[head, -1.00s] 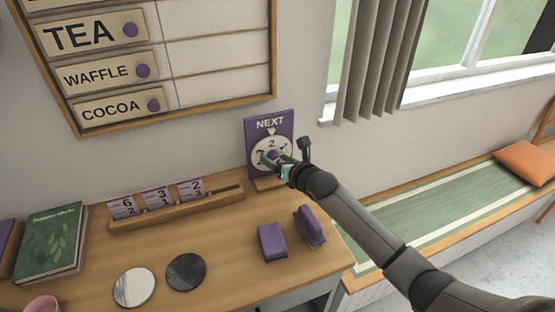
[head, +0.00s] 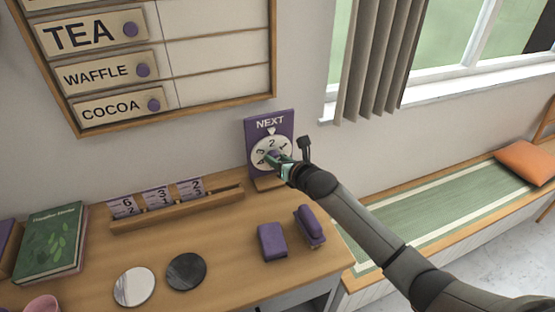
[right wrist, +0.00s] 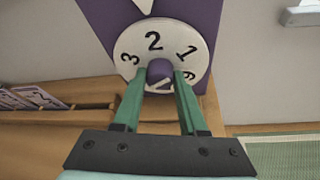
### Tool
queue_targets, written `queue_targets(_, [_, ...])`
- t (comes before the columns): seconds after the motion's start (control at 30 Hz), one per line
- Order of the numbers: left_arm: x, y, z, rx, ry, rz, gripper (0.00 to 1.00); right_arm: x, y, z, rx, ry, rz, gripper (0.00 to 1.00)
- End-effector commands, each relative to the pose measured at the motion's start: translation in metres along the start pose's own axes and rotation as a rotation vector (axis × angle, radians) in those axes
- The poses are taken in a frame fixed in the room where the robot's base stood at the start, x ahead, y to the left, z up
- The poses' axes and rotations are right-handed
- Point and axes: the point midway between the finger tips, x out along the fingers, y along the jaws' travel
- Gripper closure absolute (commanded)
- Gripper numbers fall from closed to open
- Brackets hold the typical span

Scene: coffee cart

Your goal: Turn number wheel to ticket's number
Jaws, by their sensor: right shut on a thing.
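The number wheel (head: 258,147) is a white disc on the purple NEXT stand (head: 284,124), under a small white pointer. The 2 stands at the top by the pointer, with 3 to its left and 1 to its right. In the right wrist view the wheel (right wrist: 133,45) also shows part of a 6 at lower right. My right gripper (head: 279,160) is shut on the purple centre knob (right wrist: 160,71), with a green finger on each side. Purple-topped tickets (head: 122,206) stand in a wooden rack, reading 6, 3 and 2 on top; their smaller lower marks are unclear. My left gripper is out of view.
The wooden rack (head: 215,201) lies left of the stand. A purple block (head: 271,242) and a purple stamp-like object (head: 310,226) lie in front. White (head: 134,288) and dark (head: 186,272) discs and a green book (head: 50,243) are further left. A curtain (head: 378,60) hangs right.

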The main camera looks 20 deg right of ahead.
Motion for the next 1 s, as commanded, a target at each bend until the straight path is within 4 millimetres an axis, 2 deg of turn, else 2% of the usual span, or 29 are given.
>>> queue_targets(0.37, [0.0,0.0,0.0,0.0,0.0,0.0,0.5,0.0,-0.002,0.0,0.051,0.0,0.021,1.0])
queue_targets(1.0, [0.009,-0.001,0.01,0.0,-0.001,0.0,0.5,0.001,-0.005,-0.003,0.452,-0.009,0.19,1.0])
